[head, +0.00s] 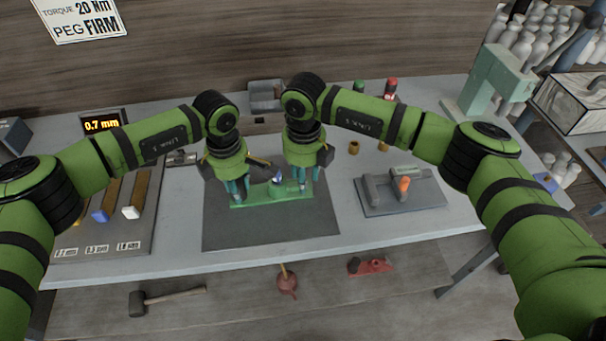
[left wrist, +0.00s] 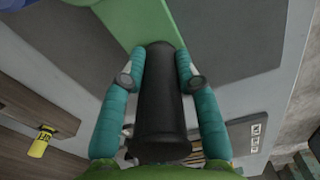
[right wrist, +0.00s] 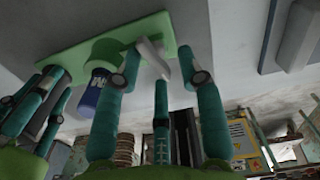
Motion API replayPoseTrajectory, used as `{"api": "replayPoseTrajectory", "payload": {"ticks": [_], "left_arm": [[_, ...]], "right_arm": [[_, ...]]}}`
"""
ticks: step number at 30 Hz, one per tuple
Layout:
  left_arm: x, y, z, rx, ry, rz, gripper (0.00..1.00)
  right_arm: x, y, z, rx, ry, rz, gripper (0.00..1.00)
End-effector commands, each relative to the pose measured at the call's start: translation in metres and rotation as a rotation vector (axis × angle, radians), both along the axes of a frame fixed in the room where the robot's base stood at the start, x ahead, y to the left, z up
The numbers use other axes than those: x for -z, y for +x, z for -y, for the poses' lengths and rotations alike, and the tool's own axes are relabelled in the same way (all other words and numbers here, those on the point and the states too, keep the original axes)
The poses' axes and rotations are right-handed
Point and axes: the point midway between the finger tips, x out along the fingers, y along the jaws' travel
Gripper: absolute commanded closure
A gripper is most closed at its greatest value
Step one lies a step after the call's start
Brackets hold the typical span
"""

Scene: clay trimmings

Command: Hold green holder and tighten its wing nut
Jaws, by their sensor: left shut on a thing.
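The green holder (head: 265,199) lies on the dark mat in the middle of the table. My left gripper (head: 237,191) is at its left end and shut on its black handle (left wrist: 158,95), with a finger on each side in the left wrist view. A blue cylinder (right wrist: 92,93) sits in the holder's green collar. A grey wing nut (right wrist: 152,58) shows on the holder in the right wrist view. My right gripper (head: 303,188) is at the holder's right end, its fingers apart around the wing nut. Whether they touch it is unclear.
The dark mat (head: 225,235) is clear in front of the holder. A grey fixture with an orange part (head: 403,184) stands to the right. A board with coloured tools (head: 75,242) lies to the left. A grey bin (head: 265,103) and bottles stand behind. A mallet (head: 138,303) lies on the lower shelf.

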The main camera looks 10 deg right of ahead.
Motion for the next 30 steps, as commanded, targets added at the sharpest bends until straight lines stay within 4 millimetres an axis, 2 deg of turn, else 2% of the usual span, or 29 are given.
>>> {"api": "replayPoseTrajectory", "payload": {"ticks": [7, 11, 24, 30], "left_arm": [[0.002, -0.001, -0.001, 0.001, 0.005, -0.004, 1.0], [0.002, -0.001, -0.001, 0.001, 0.004, -0.004, 1.0], [0.002, -0.001, -0.001, 0.001, 0.003, -0.003, 1.0], [0.002, -0.001, 0.0, 0.0, 0.003, -0.003, 1.0]], "right_arm": [[0.0, -0.001, -0.002, -0.004, 0.003, -0.002, 0.6], [-0.01, 0.0, -0.002, -0.005, 0.005, 0.0, 0.6], [-0.097, -0.001, -0.001, -0.003, 0.002, 0.001, 0.6], [-0.117, -0.001, -0.001, -0.002, 0.002, 0.0, 0.6]]}}
